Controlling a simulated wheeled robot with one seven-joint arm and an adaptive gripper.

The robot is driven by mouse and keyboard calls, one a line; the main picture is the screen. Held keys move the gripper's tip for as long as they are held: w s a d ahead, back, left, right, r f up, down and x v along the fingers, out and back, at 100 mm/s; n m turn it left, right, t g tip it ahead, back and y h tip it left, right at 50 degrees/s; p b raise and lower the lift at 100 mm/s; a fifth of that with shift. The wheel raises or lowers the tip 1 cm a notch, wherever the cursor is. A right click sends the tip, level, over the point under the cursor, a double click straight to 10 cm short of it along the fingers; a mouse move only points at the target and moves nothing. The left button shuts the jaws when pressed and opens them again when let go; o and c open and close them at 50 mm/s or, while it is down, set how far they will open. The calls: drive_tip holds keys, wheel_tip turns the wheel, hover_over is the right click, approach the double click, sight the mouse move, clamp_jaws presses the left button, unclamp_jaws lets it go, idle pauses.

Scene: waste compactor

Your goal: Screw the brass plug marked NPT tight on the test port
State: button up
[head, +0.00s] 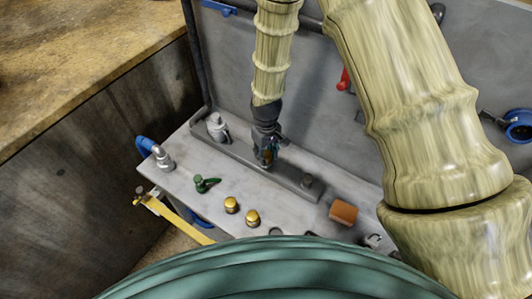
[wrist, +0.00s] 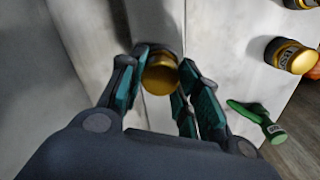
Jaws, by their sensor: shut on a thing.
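My gripper (head: 266,157) points down over the long grey rail (head: 245,157) on the bench. In the wrist view my gripper (wrist: 158,88) has its teal fingers shut on a brass plug (wrist: 160,74), one on each side of its round gold cap. The held plug's marking is not readable. The fingers hide most of the plug in the head view. I cannot tell whether it is seated on the test port, which is hidden under it. Two other brass plugs (head: 231,204) (head: 252,218) stand on the bench; one shows lettering in the wrist view (wrist: 289,58), too blurred to read surely.
An orange-brown block (head: 343,212) is farther right. A grey wall panel (head: 320,90) rises close behind.

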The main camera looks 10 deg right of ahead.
drive_tip(key=shift+m, duration=0.4)
drive_tip(key=o, duration=1.2)
drive_tip(key=shift+c, duration=0.4)
